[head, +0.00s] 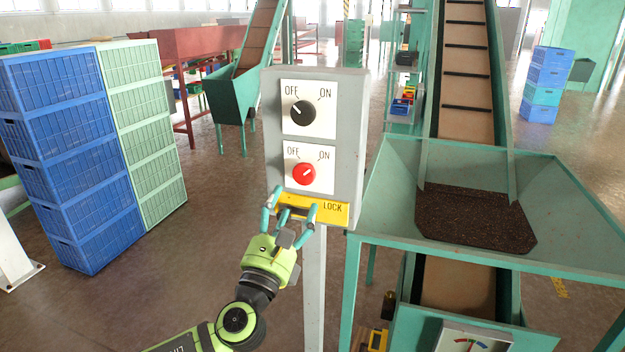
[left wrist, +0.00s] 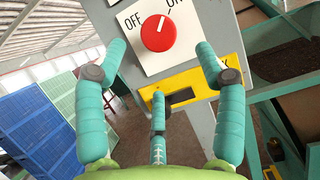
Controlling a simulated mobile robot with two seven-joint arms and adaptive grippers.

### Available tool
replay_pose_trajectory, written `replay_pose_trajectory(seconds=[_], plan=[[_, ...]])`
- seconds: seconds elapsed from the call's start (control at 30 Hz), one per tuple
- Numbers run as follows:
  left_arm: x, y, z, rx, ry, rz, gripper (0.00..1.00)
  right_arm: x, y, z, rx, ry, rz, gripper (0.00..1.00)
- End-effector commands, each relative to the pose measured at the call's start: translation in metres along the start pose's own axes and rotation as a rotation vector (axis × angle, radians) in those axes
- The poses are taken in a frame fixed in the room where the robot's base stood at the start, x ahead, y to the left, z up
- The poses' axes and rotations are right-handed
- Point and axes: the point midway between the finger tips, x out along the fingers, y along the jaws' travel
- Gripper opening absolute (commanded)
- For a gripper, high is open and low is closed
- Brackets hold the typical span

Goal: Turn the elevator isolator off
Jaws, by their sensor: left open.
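A grey control box (head: 354,120) on a post carries two rotary switches. The lower switch is a red knob (head: 304,174) on a white OFF/ON plate; its white mark points up and right, toward ON. It also shows in the left wrist view (left wrist: 158,34). The upper switch is a black knob (head: 302,113) with its mark toward OFF. Below them is a yellow LOCK plate (head: 334,213) with a dark slot. My left gripper (head: 290,208) is open and empty, its three teal fingers spread in front of the yellow plate, just below the red knob. My right gripper is out of view.
A teal hopper (head: 575,215) with dark material and an inclined conveyor (head: 468,70) stands close on the right. Stacked blue crates (head: 60,160) and green crates (head: 145,130) stand at the left. The floor between the crates and the post is clear.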

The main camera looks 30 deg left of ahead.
Motion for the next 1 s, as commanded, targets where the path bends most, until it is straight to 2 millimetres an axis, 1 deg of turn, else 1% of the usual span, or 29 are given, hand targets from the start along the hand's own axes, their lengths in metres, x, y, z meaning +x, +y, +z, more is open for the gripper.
replay_pose_trajectory(seconds=[0.03,0.17,0.3,0.4,0.53,0.8,0.83,0.87,0.9,0.97,1.0], plan=[[0.005,0.0,0.003,0.004,-0.004,0.0,0.7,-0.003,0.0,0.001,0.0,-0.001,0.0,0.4],[0.024,0.0,0.004,0.002,-0.004,0.002,0.7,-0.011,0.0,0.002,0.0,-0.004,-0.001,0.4],[0.045,0.001,0.003,0.0,-0.001,0.002,0.7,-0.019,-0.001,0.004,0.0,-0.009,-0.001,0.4],[0.058,0.0,0.003,-0.001,-0.001,0.002,0.7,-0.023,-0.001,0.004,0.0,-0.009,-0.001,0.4],[0.066,0.0,0.001,-0.002,0.001,0.001,0.7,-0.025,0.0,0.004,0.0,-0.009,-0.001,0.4],[0.068,0.0,-0.001,-0.002,0.003,0.0,0.7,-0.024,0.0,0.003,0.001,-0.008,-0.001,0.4],[0.068,0.0,-0.001,-0.002,0.003,0.0,0.66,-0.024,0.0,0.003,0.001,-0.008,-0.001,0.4],[0.068,0.0,-0.001,-0.002,0.003,0.0,0.54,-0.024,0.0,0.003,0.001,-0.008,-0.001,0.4],[0.068,0.0,-0.001,-0.002,0.003,0.0,0.38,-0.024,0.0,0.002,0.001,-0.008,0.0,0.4],[0.068,0.0,-0.001,-0.002,0.003,0.0,0.14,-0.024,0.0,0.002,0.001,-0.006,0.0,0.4],[0.068,0.0,-0.001,-0.002,0.003,0.0,0.13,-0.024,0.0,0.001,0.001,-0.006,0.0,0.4]])
